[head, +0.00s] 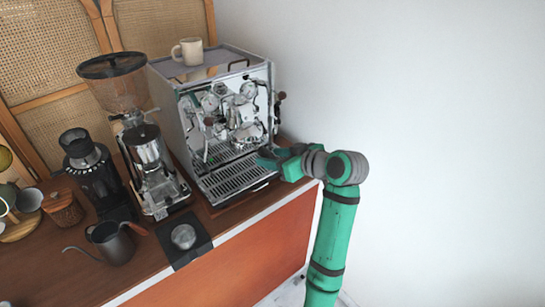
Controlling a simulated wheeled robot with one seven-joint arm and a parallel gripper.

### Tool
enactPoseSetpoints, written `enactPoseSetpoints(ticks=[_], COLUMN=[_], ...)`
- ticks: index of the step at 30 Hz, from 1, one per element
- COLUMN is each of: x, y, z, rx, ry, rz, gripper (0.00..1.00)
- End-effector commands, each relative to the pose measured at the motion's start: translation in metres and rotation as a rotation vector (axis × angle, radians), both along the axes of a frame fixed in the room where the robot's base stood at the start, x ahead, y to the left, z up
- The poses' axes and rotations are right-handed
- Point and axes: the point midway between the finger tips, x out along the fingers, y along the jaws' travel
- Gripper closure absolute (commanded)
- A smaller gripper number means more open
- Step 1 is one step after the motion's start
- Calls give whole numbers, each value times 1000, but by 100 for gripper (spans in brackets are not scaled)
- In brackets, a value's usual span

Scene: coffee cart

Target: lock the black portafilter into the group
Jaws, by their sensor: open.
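The espresso machine (165,98) stands on the cart's wooden top, its chrome front facing my arm. Its group area (238,112) is a cluster of shiny parts too small to tell apart. My gripper (264,157) is in front of the lower right of the machine, just above the drip tray's (232,179) right side. Its jaws are open, though they look small and dark here. I cannot make out the black portafilter clearly. It may be hidden by my gripper or lost among the dark and chrome parts.
A grinder with a clear hopper (113,79) and a smaller black grinder (90,165) stand left of the machine. A grey kettle (112,243) and a black mat (188,256) with a round metal piece are in front. A cup (188,51) sits on the machine. A white wall is at right.

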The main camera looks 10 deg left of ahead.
Motion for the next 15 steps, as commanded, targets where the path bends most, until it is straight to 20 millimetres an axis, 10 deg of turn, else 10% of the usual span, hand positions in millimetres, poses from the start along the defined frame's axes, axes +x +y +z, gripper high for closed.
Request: enactPoseSetpoints(ticks=[15], x=[-44], y=[-61], z=[37], rx=[1], ry=[-6], rz=[-2], gripper=[54])
